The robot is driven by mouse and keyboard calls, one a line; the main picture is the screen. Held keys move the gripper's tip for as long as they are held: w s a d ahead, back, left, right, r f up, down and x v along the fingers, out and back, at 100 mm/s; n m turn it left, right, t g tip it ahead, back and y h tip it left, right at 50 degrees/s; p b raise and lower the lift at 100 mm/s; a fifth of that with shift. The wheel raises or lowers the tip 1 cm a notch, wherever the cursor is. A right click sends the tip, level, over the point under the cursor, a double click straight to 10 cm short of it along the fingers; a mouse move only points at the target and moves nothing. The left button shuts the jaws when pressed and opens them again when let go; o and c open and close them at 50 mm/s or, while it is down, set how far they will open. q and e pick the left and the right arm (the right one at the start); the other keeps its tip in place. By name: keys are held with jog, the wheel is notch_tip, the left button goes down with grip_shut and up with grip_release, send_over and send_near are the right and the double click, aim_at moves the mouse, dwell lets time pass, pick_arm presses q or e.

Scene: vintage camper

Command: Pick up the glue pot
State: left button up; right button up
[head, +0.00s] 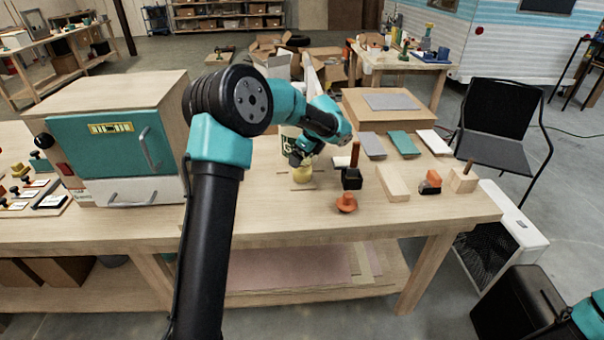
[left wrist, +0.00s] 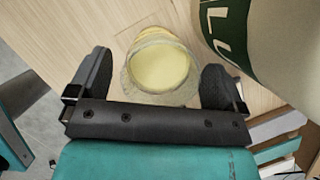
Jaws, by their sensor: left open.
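A small clear jar of pale yellow glue (head: 302,173) stands upright on the workbench. I take it as the glue pot, and it also shows in the left wrist view (left wrist: 158,66). My left gripper (head: 298,158) is right above it, with the arm reaching in from the left. In the left wrist view the left gripper (left wrist: 156,78) is open, with one finger on each side of the jar and gaps visible. Whether a finger touches it I cannot tell. My right gripper is out of view.
A black pot with a brush (head: 352,178) and an orange knob (head: 346,202) are to the right. Sanding blocks lie further right. A teal-fronted box (head: 115,145) is at left.

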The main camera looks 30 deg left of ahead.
pick_arm(q)
jog(key=shift+a+f, duration=0.25)
jog(key=shift+f, duration=0.45)
jog(key=shift+c, duration=0.4)
jog(key=c, duration=1.4)
jog(key=shift+r, duration=0.1)
jog(key=s+d+r, duration=0.1)
jog(key=s+d, duration=0.1)
jog(key=s, duration=0.2)
jog(key=s+d+r, duration=0.2)
jog(key=s+d, duration=0.1)
jog(key=s, duration=0.2)
jog(key=s+d+r, duration=0.2)
jog(key=s+d, duration=0.1)
jog(key=s, duration=0.1)
jog(key=shift+s+d, duration=0.2)
jog(key=shift+s, duration=0.1)
